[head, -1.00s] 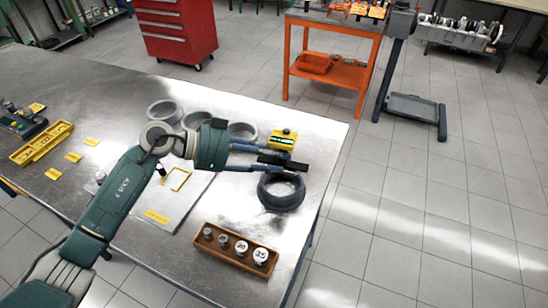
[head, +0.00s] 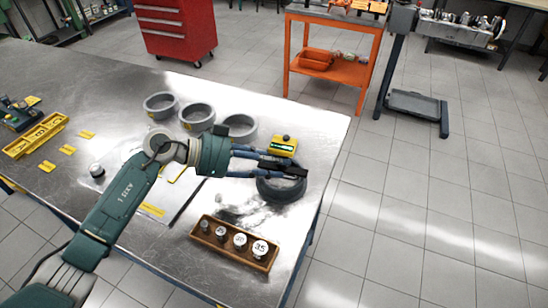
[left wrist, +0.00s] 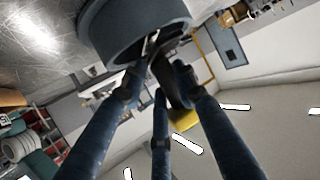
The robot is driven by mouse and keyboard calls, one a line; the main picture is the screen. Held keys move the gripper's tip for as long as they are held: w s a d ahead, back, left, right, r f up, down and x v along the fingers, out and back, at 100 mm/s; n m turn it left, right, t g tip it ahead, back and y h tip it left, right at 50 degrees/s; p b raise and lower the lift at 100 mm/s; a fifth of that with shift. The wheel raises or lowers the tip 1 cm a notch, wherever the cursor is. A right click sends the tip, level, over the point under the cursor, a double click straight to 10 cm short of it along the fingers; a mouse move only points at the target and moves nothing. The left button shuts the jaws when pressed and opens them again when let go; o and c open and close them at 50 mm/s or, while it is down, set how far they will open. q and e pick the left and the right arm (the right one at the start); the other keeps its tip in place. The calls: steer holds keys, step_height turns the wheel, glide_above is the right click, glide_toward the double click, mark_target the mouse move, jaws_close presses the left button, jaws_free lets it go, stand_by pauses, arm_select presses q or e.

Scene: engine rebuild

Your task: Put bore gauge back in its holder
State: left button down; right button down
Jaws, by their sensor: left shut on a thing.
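The bore gauge has a yellow head with a green display (head: 284,145), just behind my left gripper (head: 290,166) in the head view. The gripper is shut on the gauge, above a dark thick-walled ring (head: 283,190) on the metal table. In the left wrist view, the fingers close around a dark part of the gauge (left wrist: 166,76), with its yellow head (left wrist: 184,120) beyond. The ring (left wrist: 135,40) is close to the fingertips; I cannot tell whether the gauge touches it. I cannot make out which thing is the gauge's holder. My right gripper is out of view.
Grey rings (head: 197,117) stand behind my left arm. A wooden block (head: 233,246) with several numbered round pieces is at the front edge. A pale mat (head: 180,204) lies partly under my arm, and a yellow tray (head: 35,136) is at the left.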

arm_select(q)
steer(key=shift+f, duration=0.2)
steer(key=shift+f, duration=0.1)
stand_by(0.5)
steer(key=c, duration=1.3)
jaws_free()
steer(key=shift+o, duration=0.2)
steer(key=shift+f, duration=0.25)
steer(key=v, duration=1.2)
steer(key=shift+r, duration=0.2)
